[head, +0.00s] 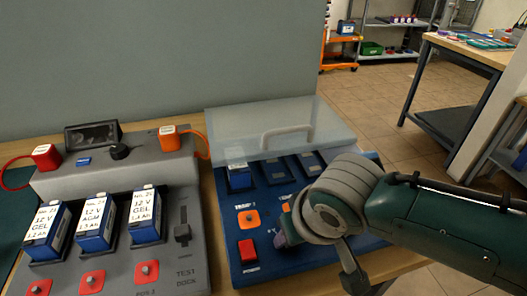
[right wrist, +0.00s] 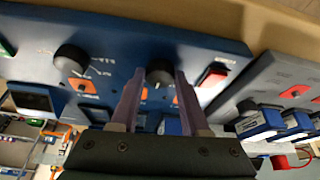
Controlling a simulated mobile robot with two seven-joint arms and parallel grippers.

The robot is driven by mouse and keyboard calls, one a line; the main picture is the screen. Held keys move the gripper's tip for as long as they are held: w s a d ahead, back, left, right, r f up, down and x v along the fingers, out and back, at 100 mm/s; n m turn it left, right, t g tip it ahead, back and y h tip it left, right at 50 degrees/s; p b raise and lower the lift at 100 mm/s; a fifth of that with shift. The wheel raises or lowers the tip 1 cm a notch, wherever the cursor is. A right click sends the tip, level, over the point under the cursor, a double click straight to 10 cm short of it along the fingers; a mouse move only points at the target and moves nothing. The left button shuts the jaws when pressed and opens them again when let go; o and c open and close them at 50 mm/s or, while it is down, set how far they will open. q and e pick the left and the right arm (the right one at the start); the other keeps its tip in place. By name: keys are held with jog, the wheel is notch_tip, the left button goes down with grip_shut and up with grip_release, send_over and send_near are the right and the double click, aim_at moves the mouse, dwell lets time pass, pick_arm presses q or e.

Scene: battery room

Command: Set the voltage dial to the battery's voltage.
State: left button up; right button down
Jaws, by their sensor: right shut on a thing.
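The blue charger panel (head: 232,262) stands at the centre of the head view. My right gripper (head: 283,236) reaches down to it from the right and largely hides its dials. In the right wrist view my right gripper (right wrist: 160,76) is shut with its purple fingers on either side of a round black dial (right wrist: 159,71). A second black dial (right wrist: 71,57) with white marks around it is free. I cannot read which dial is for voltage. A battery (head: 239,176) sits in the charger's left bay; its label is unreadable. My left gripper is out of view.
A clear lid (head: 230,128) with a handle stands behind the bays. A red button (head: 247,250) is left of my gripper. The grey test dock (head: 190,262) holds several things, among them blue batteries (head: 94,222) marked 12 V.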

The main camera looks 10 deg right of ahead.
jog(key=m, duration=0.1)
jog(key=m+h, duration=0.1)
jog(key=shift+a+m, duration=0.25)
jog(key=shift+m, duration=0.05)
jog(key=shift+m+h, duration=0.7)
jog(key=shift+m, duration=0.9)
jog(key=shift+c, duration=1.9)
grip_release()
